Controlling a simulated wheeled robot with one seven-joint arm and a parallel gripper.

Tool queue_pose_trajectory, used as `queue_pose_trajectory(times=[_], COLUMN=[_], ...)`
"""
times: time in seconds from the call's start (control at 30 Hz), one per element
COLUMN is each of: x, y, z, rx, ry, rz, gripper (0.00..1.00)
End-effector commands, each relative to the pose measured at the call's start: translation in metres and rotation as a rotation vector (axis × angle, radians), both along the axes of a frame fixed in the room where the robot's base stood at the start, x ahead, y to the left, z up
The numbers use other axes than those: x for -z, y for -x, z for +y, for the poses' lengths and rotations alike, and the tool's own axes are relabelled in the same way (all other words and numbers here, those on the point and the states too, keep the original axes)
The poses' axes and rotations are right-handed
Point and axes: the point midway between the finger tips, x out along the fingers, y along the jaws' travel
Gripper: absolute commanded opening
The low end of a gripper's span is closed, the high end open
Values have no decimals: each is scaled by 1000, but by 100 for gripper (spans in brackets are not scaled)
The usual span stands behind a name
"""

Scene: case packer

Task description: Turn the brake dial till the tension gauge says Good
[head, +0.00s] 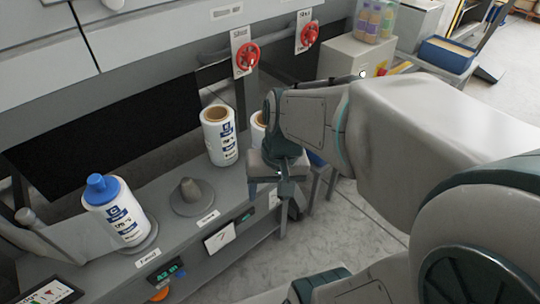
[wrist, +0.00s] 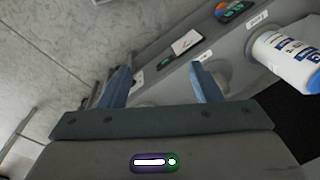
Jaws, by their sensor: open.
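A white gauge card with a thin dark needle (head: 220,237) is on the front of the grey bench; I cannot read its words. It also shows in the wrist view (wrist: 187,42), beyond the fingers. A small green display (head: 246,216) sits to its right. I cannot make out the brake dial for certain; my arm covers part of the bench end. My gripper (head: 287,190) points down at the right end of the bench, right of the gauge. In the wrist view its two blue-grey fingers (wrist: 161,68) are wide apart with nothing held between them.
Another display (head: 165,271) is at lower left. Open floor lies in front.

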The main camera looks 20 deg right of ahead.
Motion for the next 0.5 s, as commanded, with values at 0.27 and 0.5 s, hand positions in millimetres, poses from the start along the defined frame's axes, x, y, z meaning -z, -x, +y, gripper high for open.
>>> queue_pose_trajectory(times=[0.27, 0.5], x=[83, 143], y=[-27, -60], z=[-5, -18], rx=[345, 644], ry=[-324, -641], rz=[298, 481], gripper=[58, 58])
